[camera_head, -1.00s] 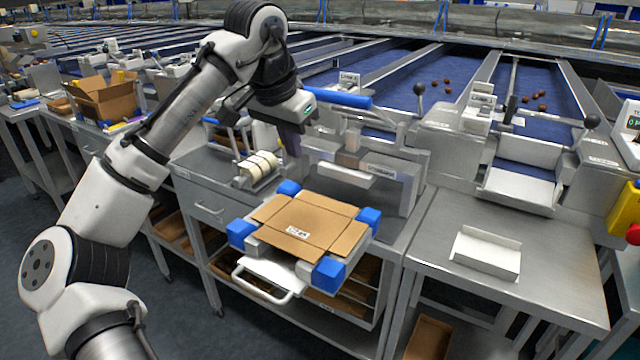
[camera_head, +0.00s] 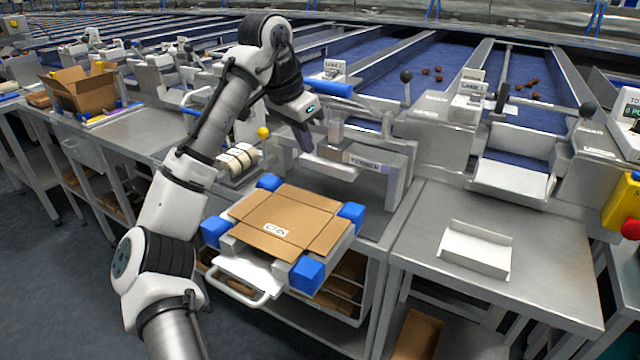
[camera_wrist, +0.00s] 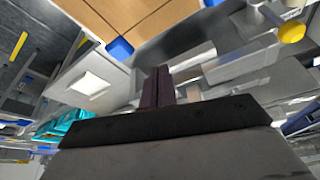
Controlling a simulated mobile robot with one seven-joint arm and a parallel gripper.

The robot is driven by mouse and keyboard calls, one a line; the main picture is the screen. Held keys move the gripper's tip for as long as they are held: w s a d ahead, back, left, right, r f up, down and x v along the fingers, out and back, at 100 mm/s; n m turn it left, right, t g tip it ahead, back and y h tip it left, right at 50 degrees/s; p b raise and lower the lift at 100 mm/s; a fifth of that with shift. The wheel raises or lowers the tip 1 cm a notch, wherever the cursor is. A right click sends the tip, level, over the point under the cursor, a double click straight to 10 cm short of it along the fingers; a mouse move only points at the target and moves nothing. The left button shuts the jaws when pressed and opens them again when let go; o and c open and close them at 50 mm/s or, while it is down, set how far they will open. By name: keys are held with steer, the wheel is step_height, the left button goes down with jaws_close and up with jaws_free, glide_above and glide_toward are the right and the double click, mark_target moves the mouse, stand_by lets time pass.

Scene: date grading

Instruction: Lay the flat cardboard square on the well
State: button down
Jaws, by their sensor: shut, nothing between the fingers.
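The flat cardboard square (camera_head: 290,222) lies level between the blue corner blocks of the well (camera_head: 306,275), a pale frame with a white handle at its front. It has crease lines and a small white printed label.
A white tray (camera_head: 474,252) lies on the right bench. An open cardboard box (camera_head: 88,95) is at the far left. The right bench has free room around the tray.

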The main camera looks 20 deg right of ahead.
mark_target(314, 197)
steer(key=x, duration=1.2)
steer(key=shift+d+f, duration=0.1)
steer(key=shift+f, duration=0.15)
steer(key=shift+p, duration=0.45)
steer(key=shift+a+r, duration=0.1)
steer(key=shift+a, duration=0.2)
steer(key=shift+s+a+p, duration=0.3)
steer(key=shift+a+p, duration=0.15)
steer(key=shift+a, duration=0.3)
steer(key=shift+d, duration=0.15)
